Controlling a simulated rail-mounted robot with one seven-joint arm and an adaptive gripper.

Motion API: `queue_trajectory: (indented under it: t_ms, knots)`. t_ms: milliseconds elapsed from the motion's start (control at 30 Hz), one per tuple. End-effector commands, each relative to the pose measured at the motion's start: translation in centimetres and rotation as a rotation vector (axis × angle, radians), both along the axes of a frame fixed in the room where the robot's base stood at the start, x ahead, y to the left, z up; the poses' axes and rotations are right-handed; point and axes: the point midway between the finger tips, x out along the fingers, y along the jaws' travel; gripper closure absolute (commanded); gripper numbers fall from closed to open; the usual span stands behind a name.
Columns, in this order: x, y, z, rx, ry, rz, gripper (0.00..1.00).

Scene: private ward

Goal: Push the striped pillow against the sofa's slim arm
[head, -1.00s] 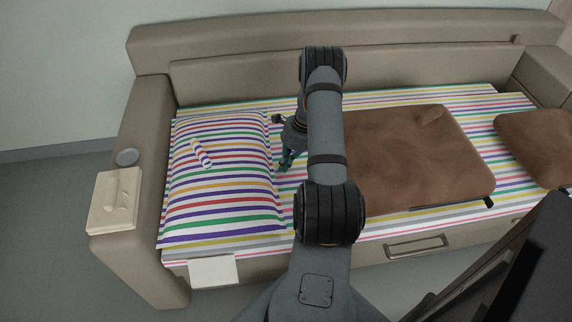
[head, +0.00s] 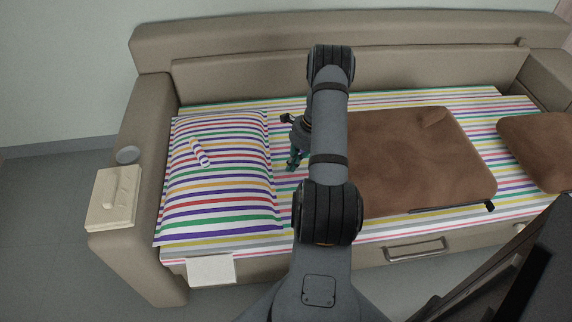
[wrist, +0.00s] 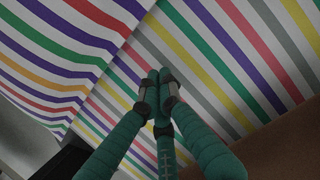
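The striped pillow (head: 220,180) lies flat at the left end of the sofa, with a small striped roll or fold on top. Its left edge runs along the inner side of the sofa's left arm (head: 146,160) and seems to meet it; any small gap is hidden. My gripper (head: 291,164) is just right of the pillow's right edge, low over the striped sheet, with a narrow gap between. In the wrist view my gripper's teal fingers (wrist: 160,88) are drawn together with nothing between them. The pillow (wrist: 50,60) fills the upper left there, apart from the fingertips.
A brown cushion (head: 415,160) lies right of my gripper, and another brown one (head: 540,150) lies farther right. The sofa back (head: 240,80) bounds the far side.

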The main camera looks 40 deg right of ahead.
Motion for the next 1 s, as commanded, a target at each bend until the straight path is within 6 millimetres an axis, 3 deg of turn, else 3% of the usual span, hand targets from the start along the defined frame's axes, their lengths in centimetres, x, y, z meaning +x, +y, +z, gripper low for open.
queue_trajectory:
  t_ms: [33,100,400,833,1000]
  knots:
    - [0.0,-0.5,1.9,-0.006,-0.006,-0.001,1.00]
    - [-0.5,-0.9,3.6,-0.006,-0.005,-0.002,1.00]
    - [-1.6,-2.2,8.5,-0.005,-0.001,-0.003,1.00]
    - [-1.9,-2.5,9.5,-0.004,0.000,-0.003,1.00]
    - [-1.9,-2.5,9.5,-0.004,0.000,-0.004,0.89]
